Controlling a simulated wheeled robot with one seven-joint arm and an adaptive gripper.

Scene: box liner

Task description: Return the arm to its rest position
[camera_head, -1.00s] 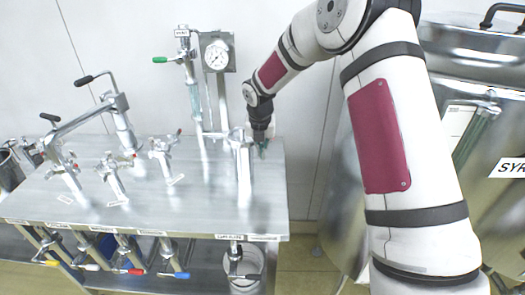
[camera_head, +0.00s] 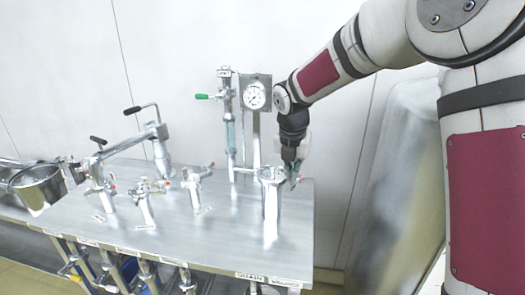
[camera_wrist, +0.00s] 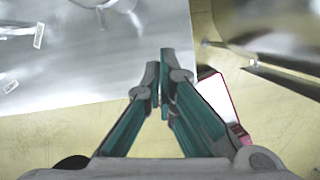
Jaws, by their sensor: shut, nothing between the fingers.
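My gripper (camera_head: 292,180) is at the right end of the steel table in the head view, beside and partly behind a silver upright fitting (camera_head: 271,205). I cannot tell from the head view whether it touches that fitting. In the wrist view my gripper (camera_wrist: 160,75) points away from the camera. Its two green-sided fingers come together at the tips with nothing between them. My white arm with red panels reaches in from the right of the head view.
A metal pot (camera_head: 38,187) stands at the left. A large steel tank (camera_head: 395,190) stands right of the table. Bare floor (camera_wrist: 60,140) shows below the table edge.

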